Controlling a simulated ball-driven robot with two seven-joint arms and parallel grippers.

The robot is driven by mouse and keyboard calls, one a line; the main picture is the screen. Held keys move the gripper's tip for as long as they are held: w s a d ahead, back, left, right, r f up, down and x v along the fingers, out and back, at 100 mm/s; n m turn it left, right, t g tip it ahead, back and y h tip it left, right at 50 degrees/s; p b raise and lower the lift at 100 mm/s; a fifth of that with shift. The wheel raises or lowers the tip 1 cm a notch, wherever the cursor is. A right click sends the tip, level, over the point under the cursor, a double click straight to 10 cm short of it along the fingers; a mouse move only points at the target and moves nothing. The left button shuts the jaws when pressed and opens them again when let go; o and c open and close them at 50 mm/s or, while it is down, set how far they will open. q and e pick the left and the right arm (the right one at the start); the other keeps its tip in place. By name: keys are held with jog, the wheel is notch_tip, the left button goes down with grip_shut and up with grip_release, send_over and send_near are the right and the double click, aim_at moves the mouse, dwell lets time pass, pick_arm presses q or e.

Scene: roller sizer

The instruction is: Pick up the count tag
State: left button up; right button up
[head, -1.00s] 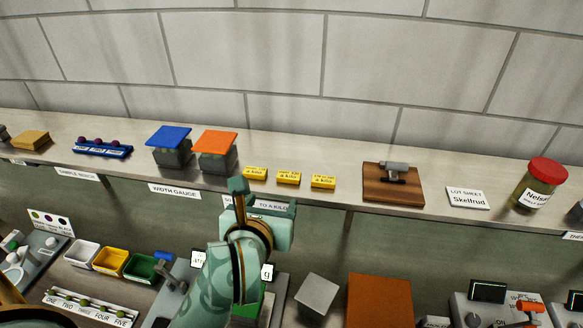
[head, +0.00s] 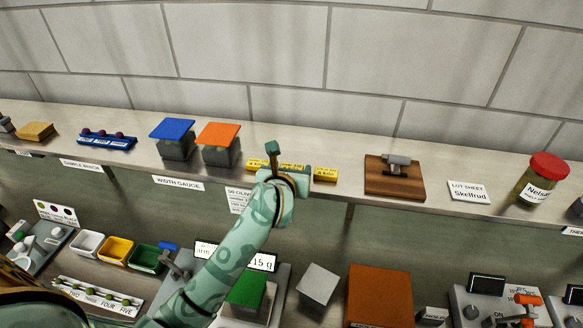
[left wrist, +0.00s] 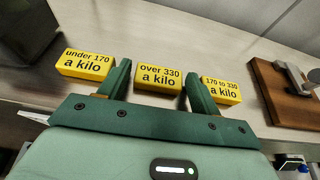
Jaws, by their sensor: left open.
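Three yellow count tags stand in a row on the shelf. In the left wrist view they read "under 170 a kilo" (left wrist: 86,64), "over 330 a kilo" (left wrist: 158,77) and "170 to 330 a kilo" (left wrist: 221,90). My left gripper (left wrist: 157,70) is open and empty, with one finger on each side of the "over 330" tag as seen there. Whether the fingertips are level with it or short of it I cannot tell. In the head view my left gripper (head: 287,167) partly covers the row; the right-hand tag (head: 325,174) shows clear. My right gripper is out of view.
The orange-topped gauge block (head: 219,136) and blue-topped one (head: 172,130) stand left of the tags. A wooden board (head: 394,184) with a grey device lies to the right, then a lot sheet (head: 469,192) and a red-lidded jar (head: 543,181). A lower bench holds bins and blocks.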

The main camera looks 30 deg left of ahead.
pick_arm(q)
jog(key=shift+w+a+f, duration=0.1)
jog(key=shift+w, duration=0.1)
jog(key=shift+s, duration=0.1)
jog(key=c, duration=0.7)
jog(key=shift+c, duration=0.2)
